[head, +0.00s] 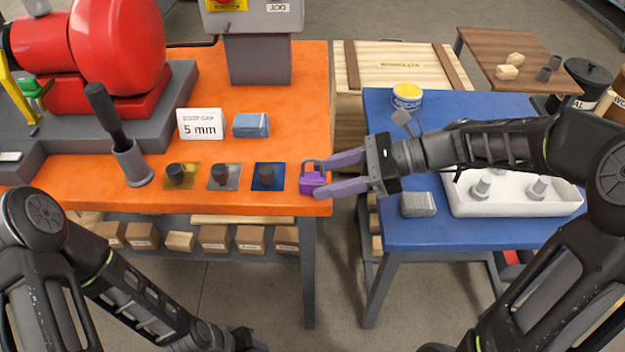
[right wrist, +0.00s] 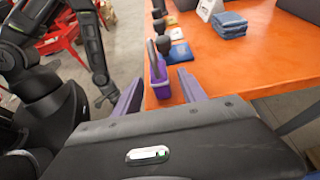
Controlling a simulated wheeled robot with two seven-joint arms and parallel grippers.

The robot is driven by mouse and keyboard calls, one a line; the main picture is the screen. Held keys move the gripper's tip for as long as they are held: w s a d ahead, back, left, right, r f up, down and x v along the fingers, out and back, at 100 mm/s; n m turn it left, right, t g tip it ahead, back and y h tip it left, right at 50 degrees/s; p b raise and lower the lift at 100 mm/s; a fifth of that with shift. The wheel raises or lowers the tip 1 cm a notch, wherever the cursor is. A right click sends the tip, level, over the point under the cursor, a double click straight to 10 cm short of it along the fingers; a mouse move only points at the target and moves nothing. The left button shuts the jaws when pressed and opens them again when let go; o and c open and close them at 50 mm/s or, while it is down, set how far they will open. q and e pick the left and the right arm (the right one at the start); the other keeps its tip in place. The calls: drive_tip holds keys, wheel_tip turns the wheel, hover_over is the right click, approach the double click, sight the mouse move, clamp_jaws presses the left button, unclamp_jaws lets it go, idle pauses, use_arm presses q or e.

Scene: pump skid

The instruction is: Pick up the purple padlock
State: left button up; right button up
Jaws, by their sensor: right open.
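The purple padlock (head: 312,183) stands at the right edge of the orange table (head: 232,202), with its dark shackle up. My right gripper (head: 331,176) is open, its purple fingers reaching left from above the gap between the tables, with the padlock at their tips. In the right wrist view the padlock (right wrist: 158,76) shows beyond and between the two open fingers (right wrist: 157,90). I cannot tell whether a finger touches it. My left gripper (head: 245,345) shows only partly at the bottom of the head view, low in front of the table; its jaws are not clear.
Several square plates with dark knobs, such as the blue one (head: 269,177), line the table left of the padlock. The blue table (head: 440,235) holds a white tray (head: 515,208) and grey block (head: 418,204).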

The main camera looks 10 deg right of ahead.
sight(312, 181)
drive_tip(key=x, duration=0.3)
drive_tip(key=shift+a, duration=0.2)
drive_tip(key=shift+c, duration=0.6)
clamp_jaws()
